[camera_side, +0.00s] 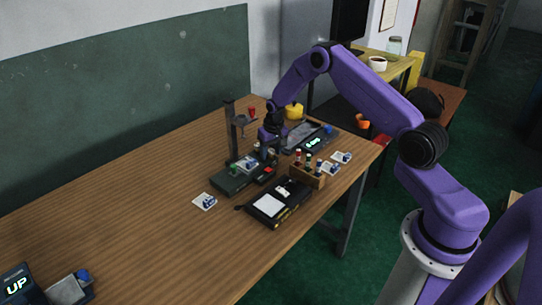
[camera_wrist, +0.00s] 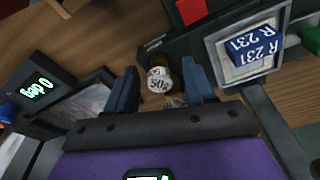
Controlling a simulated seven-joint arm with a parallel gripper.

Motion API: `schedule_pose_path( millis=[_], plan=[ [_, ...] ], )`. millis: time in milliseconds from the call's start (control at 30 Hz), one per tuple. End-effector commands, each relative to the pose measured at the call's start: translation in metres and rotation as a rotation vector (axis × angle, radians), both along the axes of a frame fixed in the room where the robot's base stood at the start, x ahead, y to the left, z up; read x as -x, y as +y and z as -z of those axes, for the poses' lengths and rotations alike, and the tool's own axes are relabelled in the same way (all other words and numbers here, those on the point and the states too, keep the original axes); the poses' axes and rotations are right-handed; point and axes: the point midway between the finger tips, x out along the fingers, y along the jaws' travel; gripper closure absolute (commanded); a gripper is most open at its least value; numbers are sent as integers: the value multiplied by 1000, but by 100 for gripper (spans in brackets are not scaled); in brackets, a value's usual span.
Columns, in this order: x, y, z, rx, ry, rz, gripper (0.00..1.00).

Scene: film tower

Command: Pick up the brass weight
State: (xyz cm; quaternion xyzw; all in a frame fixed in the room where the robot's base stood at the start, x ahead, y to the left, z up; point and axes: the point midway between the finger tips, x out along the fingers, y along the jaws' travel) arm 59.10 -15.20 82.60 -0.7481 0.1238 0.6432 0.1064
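A yellow, rounded piece with a narrow top (camera_side: 293,112) stands at the table's far edge, behind my gripper; it may be the brass weight, but it is too small to be sure. My gripper (camera_side: 268,144) is low over the table among the devices. In the wrist view its two blue fingers are apart, so my gripper (camera_wrist: 160,72) is open.
A device with a green display (camera_side: 313,142) is right of my gripper. A wooden rack of small bottles (camera_side: 306,174) and a black device with a white pad (camera_side: 268,205) stand nearer. A post stand (camera_side: 231,125) rises close on the left.

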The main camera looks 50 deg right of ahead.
Motion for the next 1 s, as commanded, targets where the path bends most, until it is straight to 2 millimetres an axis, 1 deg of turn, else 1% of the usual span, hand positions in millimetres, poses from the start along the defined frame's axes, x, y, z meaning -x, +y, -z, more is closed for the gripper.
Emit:
schedule_pose_path(
  millis=[33,67,100,133,167,433,567,667,833,1000],
  plan=[
    [0,0,0,0,0,0,64],
    [0,0,0,0,0,0,73],
    [0,0,0,0,0,0,86],
    [0,0,0,0,0,0,96],
    [0,0,0,0,0,0,100],
    [0,0,-1,0,0,0,100],
    [0,0,-4,0,-1,0,100],
    [-1,0,-11,1,-2,0,100],
    [-1,0,-32,0,-3,0,100],
    [14,4,-50,0,-1,0,100]
  ],
)
